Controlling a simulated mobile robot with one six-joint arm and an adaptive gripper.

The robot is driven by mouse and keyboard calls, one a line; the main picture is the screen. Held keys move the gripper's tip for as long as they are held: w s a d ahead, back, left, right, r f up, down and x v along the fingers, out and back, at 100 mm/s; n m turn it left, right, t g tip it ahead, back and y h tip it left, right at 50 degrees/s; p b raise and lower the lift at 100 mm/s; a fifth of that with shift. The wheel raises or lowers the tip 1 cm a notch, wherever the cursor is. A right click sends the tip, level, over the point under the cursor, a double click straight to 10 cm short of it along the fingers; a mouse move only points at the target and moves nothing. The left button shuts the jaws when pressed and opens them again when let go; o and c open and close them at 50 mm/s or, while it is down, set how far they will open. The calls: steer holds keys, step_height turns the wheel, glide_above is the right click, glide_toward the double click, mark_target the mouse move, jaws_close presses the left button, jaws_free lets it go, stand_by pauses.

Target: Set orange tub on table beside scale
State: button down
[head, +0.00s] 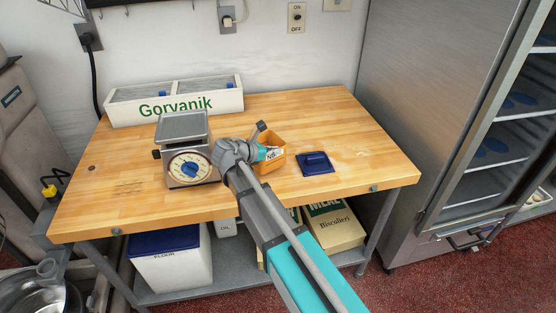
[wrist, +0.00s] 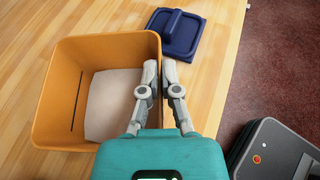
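The orange tub (head: 267,166) is at the middle of the wooden table, to the right of the scale (head: 190,165) with a gap between them. It is upright and open-topped. In the wrist view the tub (wrist: 52,95) has a pale mass on its floor. My gripper (wrist: 160,64) has one finger inside the tub and one outside, closed on the wall at its right. In the head view my gripper (head: 275,153) is at the tub and partly covers it. I cannot tell whether the tub's base touches the table.
A blue lid (head: 316,163) lies right of the tub and also shows in the wrist view (wrist: 172,32). A white two-part box (head: 175,107) marked Gorvanik stands at the back left. The table (head: 370,150) is bare at the right. A steel cabinet (head: 425,90) stands beyond it.

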mark_target(286, 157)
steer(key=shift+w+d+f+b, duration=0.1)
steer(key=shift+w+f+b, duration=0.25)
steer(key=shift+f+b, duration=1.65)
steer(key=shift+b, duration=0.05)
steer(key=shift+f, duration=0.15)
steer(key=c, duration=0.8)
jaws_free()
steer(key=shift+r, duration=0.25)
steer(key=p+v, duration=0.4)
steer(key=v, duration=0.8)
steer(key=shift+p, duration=0.35)
